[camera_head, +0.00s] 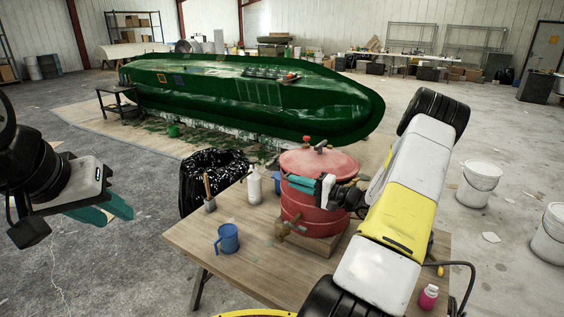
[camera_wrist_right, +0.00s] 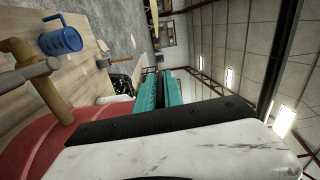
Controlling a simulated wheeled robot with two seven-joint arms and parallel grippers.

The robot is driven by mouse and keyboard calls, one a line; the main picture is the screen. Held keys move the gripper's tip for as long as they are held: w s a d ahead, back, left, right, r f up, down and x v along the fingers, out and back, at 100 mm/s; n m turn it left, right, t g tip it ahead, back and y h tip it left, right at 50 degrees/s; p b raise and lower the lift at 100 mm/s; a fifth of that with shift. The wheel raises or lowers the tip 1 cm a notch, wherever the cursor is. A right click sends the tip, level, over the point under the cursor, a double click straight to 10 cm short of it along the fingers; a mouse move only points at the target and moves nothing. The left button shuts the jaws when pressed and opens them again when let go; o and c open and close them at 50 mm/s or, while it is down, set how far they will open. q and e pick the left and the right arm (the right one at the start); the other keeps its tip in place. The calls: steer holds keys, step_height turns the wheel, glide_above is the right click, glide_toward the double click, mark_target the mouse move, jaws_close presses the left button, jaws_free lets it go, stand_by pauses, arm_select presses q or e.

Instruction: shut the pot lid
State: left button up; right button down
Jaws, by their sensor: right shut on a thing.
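The red pot (camera_head: 310,215) stands on a wooden base on the table. Its red lid (camera_head: 318,162), with small fittings on top, lies over the pot; I cannot tell whether it sits flush. My right gripper (camera_head: 303,184) reaches across the pot's front at rim height, its teal fingers closed on part of the lid. The gripped part is hidden. In the right wrist view the gripper (camera_wrist_right: 160,90) points away past the red pot (camera_wrist_right: 45,140). My left gripper (camera_head: 108,212) is open and empty, left of the table and well away from the pot.
A blue mug (camera_head: 228,238), a white bottle (camera_head: 254,187) and a brush-like tool (camera_head: 209,192) stand left of the pot. A pink bottle (camera_head: 428,297) stands at the right. The table's front left (camera_head: 215,265) is clear.

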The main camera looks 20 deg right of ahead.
steer(key=shift+f, duration=1.8)
steer(key=shift+s+f, duration=0.1)
steer(key=c, duration=1.5)
jaws_free()
steer(key=shift+d, duration=0.1)
steer(key=v, duration=0.7)
steer(key=shift+s+d, duration=0.15)
steer(key=shift+s, duration=0.05)
